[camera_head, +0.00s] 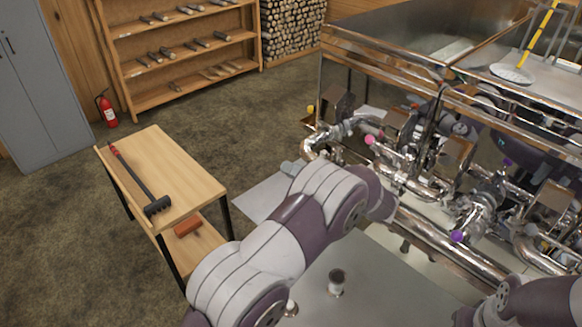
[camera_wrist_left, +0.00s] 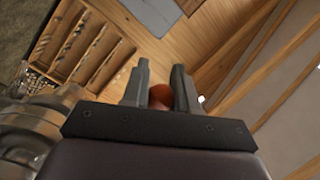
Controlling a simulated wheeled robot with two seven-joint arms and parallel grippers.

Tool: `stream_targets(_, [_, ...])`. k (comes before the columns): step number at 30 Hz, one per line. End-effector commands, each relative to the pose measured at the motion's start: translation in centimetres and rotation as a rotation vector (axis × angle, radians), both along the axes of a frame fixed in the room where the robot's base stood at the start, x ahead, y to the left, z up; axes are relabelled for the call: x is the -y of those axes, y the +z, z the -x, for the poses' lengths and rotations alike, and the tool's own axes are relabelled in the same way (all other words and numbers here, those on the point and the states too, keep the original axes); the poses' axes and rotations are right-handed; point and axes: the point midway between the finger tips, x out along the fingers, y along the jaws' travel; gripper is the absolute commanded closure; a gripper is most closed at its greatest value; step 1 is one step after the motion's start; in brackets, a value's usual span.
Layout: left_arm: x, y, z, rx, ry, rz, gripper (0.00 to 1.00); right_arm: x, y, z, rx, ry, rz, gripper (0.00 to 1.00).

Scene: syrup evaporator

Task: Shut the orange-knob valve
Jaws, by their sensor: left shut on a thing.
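The orange knob (camera_wrist_left: 160,97) shows in the left wrist view as a rounded orange-red piece between the two fingers. My left gripper (camera_wrist_left: 161,76) is shut on it, one dark finger on each side. The rest of the valve is hidden behind the gripper body. In the head view my left arm reaches to the steel pipes of the evaporator, and its wrist and hand hide the orange knob. My right arm shows only in part at the lower right, with its gripper out of view.
Other valve knobs on the pipes are yellow (camera_head: 310,109), pink (camera_head: 369,139) and purple (camera_head: 457,237). The steel evaporator (camera_head: 400,62) rises behind them. A wooden table (camera_head: 172,165) with a dark-headed tool (camera_head: 140,180) stands left. Open floor lies beyond it.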

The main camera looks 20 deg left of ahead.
Motion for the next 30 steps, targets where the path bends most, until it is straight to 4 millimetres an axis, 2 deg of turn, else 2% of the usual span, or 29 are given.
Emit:
stream_targets(1, [0.26, 0.96, -0.3, 0.025, 0.004, -0.002, 1.0, 0.0, 0.13, 0.0, 0.0, 0.0, 0.0, 0.57])
stream_targets(18, [0.47, 1.1, -0.13, 0.028, 0.032, 0.0, 1.0, 0.0, 0.16, 0.0, 0.0, 0.0, 0.0, 0.57])
stream_targets(19, [0.47, 1.09, -0.12, 0.028, 0.032, 0.0, 0.62, 0.0, 0.17, 0.0, 0.0, 0.0, 0.0, 0.57])
stream_targets(20, [0.46, 1.07, -0.12, 0.027, 0.032, -0.001, 0.53, 0.0, 0.17, 0.0, 0.0, 0.0, 0.0, 0.57])
stream_targets(21, [0.46, 1.03, -0.11, 0.026, 0.032, -0.001, 0.48, 0.0, 0.16, 0.0, 0.0, 0.0, 0.0, 0.57])
stream_targets(30, [0.43, 0.52, 0.02, 0.014, 0.033, -0.001, 0.48, 0.0, 0.05, 0.0, 0.0, 0.0, 0.0, 0.57])
